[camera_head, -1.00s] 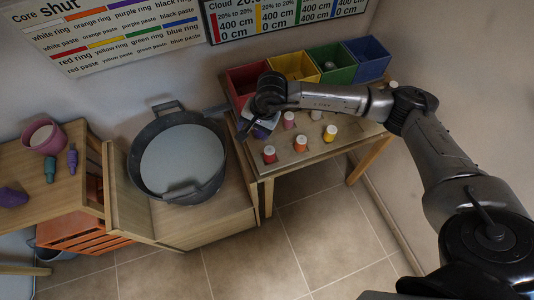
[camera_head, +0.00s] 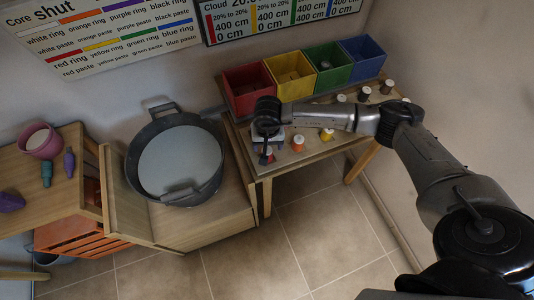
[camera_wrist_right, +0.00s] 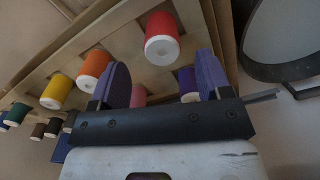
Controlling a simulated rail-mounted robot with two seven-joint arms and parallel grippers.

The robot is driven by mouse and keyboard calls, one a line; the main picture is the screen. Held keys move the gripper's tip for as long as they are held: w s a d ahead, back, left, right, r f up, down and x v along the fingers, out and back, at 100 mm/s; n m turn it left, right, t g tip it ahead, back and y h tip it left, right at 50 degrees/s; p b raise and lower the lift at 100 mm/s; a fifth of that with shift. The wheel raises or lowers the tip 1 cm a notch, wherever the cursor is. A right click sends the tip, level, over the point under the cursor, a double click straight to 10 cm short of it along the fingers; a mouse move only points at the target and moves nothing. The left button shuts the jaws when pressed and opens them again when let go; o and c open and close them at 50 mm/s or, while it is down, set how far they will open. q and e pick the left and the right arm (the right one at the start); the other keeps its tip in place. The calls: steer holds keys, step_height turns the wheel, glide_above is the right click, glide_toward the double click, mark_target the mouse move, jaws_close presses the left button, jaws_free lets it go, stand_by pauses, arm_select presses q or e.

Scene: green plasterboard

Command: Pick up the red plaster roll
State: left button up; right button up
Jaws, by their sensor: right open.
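The red plaster roll (camera_wrist_right: 162,38) stands on the wooden rack table, with a white end facing the right wrist camera. In the head view the red roll (camera_head: 266,157) is partly hidden under my right gripper (camera_head: 266,149), near the table's front left corner. In the right wrist view my right gripper (camera_wrist_right: 164,78) is open, with nothing held. The red roll lies beyond its two purple-grey fingers, in line with the gap and apart from them. A pink roll (camera_wrist_right: 138,95) and a purple roll (camera_wrist_right: 188,78) show near the fingers. My left gripper is not in view.
An orange roll (camera_head: 298,144) and a yellow roll (camera_head: 327,134) stand right of the red one. Red (camera_head: 247,97), yellow, green and blue boxes line the table's back. A large grey tub (camera_head: 180,193) stands to the left. The tiled floor in front is clear.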

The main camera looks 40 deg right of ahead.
steer(key=shift+a+f, duration=0.1)
steer(key=shift+f, duration=2.7)
steer(key=shift+c, duration=0.3)
steer(key=c, duration=1)
steer(key=shift+o, duration=0.2)
steer(key=shift+r, duration=0.2)
